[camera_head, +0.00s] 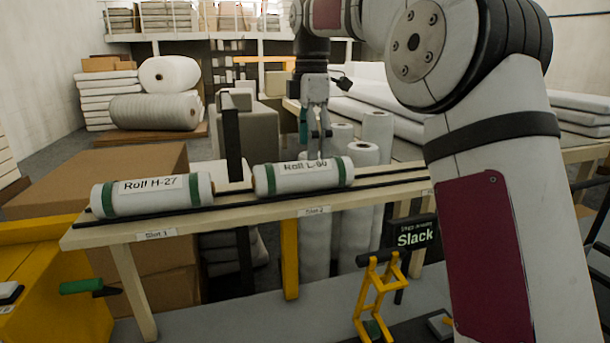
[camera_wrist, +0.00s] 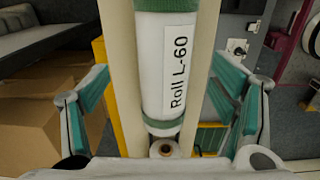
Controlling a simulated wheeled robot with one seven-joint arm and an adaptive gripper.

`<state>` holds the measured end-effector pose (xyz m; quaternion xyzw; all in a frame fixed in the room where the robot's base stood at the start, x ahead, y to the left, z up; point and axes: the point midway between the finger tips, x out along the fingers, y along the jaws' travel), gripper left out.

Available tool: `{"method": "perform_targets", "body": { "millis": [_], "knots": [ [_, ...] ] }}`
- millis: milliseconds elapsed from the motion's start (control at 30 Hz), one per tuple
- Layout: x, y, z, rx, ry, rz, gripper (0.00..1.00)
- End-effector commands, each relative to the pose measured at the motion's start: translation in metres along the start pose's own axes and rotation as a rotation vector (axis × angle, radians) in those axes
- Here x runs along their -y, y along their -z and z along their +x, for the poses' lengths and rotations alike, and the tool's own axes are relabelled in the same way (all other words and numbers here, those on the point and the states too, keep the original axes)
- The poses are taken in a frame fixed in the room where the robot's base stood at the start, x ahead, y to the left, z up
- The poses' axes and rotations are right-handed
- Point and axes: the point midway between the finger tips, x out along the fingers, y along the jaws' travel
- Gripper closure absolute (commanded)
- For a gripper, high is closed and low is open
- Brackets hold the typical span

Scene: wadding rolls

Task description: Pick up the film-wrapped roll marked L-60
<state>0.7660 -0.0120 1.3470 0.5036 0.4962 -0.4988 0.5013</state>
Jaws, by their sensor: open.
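The roll marked L-60 (camera_head: 304,178) is a white, film-wrapped cylinder with green bands near its ends. It lies on its side on the rack at Slot 2 in the head view. In the wrist view the same roll (camera_wrist: 167,68) runs up the middle with its label readable. My gripper (camera_head: 316,146) points down just above and behind the roll in the head view. In the wrist view my gripper (camera_wrist: 160,98) is open, with one green-padded finger on each side of the roll, both apart from it.
A similar roll marked H-27 (camera_head: 150,194) lies to the left at Slot 1. The wooden rack (camera_head: 210,217) has dark rails along it. A dark upright post (camera_head: 232,140) stands behind the rack between the rolls. Standing white rolls (camera_head: 377,130) and cardboard boxes (camera_head: 120,165) are behind.

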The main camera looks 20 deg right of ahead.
Motion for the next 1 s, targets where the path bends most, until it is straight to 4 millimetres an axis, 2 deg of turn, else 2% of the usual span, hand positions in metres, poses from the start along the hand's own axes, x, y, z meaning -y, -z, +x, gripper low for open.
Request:
{"method": "perform_targets", "body": {
  "millis": [100, 367, 600, 900, 933, 1000],
  "knots": [
    [0.001, 0.000, 0.013, 0.000, 0.002, 0.001, 0.21],
    [0.005, 0.001, 0.032, 0.000, 0.004, 0.001, 0.21],
    [0.008, 0.002, 0.064, -0.001, 0.002, 0.002, 0.21],
    [0.006, 0.002, 0.072, -0.001, -0.001, 0.001, 0.21],
    [0.006, 0.002, 0.072, -0.001, -0.001, 0.001, 0.23],
    [0.006, 0.002, 0.071, -0.001, -0.001, 0.001, 0.39]
  ]
}}
